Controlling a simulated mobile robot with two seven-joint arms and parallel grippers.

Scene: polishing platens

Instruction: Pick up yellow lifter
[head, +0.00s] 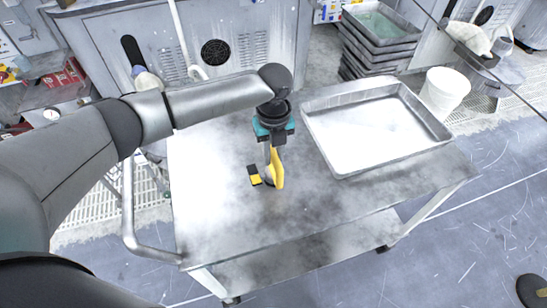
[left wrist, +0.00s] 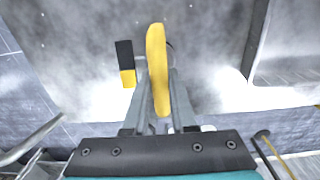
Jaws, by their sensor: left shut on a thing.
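The yellow lifter (head: 277,172) is a slim, rounded yellow piece over the metal cart top (head: 215,222). My left gripper (head: 271,150) points down from above and is shut on it. In the left wrist view the lifter (left wrist: 157,62) stands between the two grey fingers of the gripper (left wrist: 156,88) and hides part of them. I cannot tell whether its lower end touches the cart top. My right gripper is not in view.
A small black and yellow block (head: 254,175) lies on the cart just left of the lifter. A shallow metal tray (head: 440,136) fills the cart's right side. A white bucket (head: 443,92) and stacked trays (head: 378,48) stand beyond. The cart's front is clear.

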